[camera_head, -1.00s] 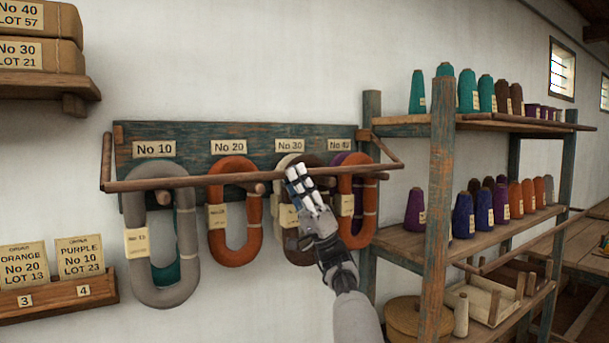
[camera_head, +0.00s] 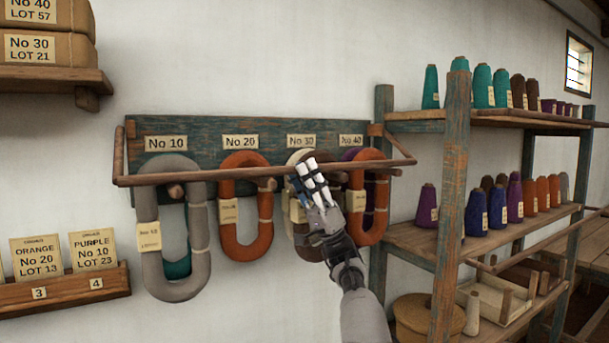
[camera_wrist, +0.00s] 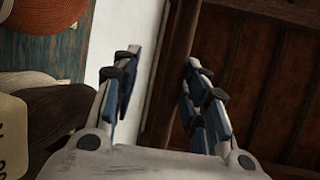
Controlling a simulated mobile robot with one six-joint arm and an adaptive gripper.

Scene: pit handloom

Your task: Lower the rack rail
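The rack rail (camera_head: 225,174) is a thin brown wooden bar with short side arms. It runs level across the front of the teal rack board (camera_head: 225,128), before the tops of the hanging hanks. My gripper (camera_head: 306,168) is at the rail below the No 30 label, and its white fingers cover part of the bar. In the wrist view my gripper (camera_wrist: 158,68) has its two fingers spread apart. A dark wooden bar shows between and beyond them; I cannot tell whether it is the rail or a roof beam. No grip on the rail shows.
A grey hank (camera_head: 150,265), an orange hank (camera_head: 238,245) and others hang on the pegs. A shelf rack (camera_head: 455,190) with yarn cones stands close on the right. A ticket shelf (camera_head: 65,292) and a wall shelf (camera_head: 45,80) are at the left.

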